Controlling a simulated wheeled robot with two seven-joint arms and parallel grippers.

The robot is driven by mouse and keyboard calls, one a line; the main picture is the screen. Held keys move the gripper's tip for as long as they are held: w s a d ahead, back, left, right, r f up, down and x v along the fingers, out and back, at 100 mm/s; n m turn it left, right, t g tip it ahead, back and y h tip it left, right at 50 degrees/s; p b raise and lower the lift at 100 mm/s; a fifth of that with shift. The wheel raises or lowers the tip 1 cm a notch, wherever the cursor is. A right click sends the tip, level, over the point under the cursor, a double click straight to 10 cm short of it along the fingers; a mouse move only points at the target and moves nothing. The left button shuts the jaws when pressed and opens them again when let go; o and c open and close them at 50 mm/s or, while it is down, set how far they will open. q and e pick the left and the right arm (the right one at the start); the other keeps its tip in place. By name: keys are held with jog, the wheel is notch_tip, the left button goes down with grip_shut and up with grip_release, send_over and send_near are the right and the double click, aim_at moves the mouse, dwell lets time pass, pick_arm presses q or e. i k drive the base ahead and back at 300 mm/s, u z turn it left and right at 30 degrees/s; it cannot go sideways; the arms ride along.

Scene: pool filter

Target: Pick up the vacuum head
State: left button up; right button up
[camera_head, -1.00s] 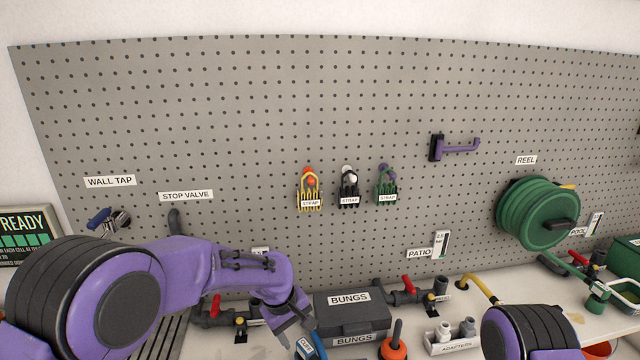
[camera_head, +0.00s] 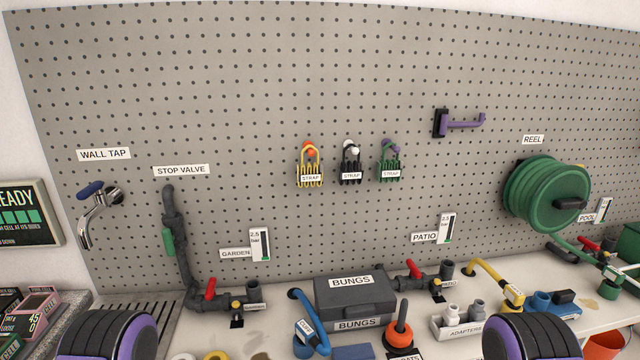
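I cannot pick out the vacuum head with certainty. A low blue piece (camera_head: 565,298) with a round socket lies on the worktop at the right, partly hidden by my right arm. A blue curved hose piece with a tag (camera_head: 306,328) stands near the middle front, and a flat blue block (camera_head: 352,352) is cut off by the bottom edge. Only rounded purple and black parts of my arms show at the bottom left and bottom right. Both of my grippers are out of the picture.
A grey BUNGS box (camera_head: 355,303) stands mid-worktop, with an orange plunger-like tool (camera_head: 398,335) in front and an ADAPTERS tray (camera_head: 452,331) to its right. Pipes with red-handled valves (camera_head: 211,289) line the back. A green hose reel (camera_head: 545,195) hangs on the pegboard (camera_head: 260,90).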

aim_at(560, 303)
jog(key=z, duration=1.45)
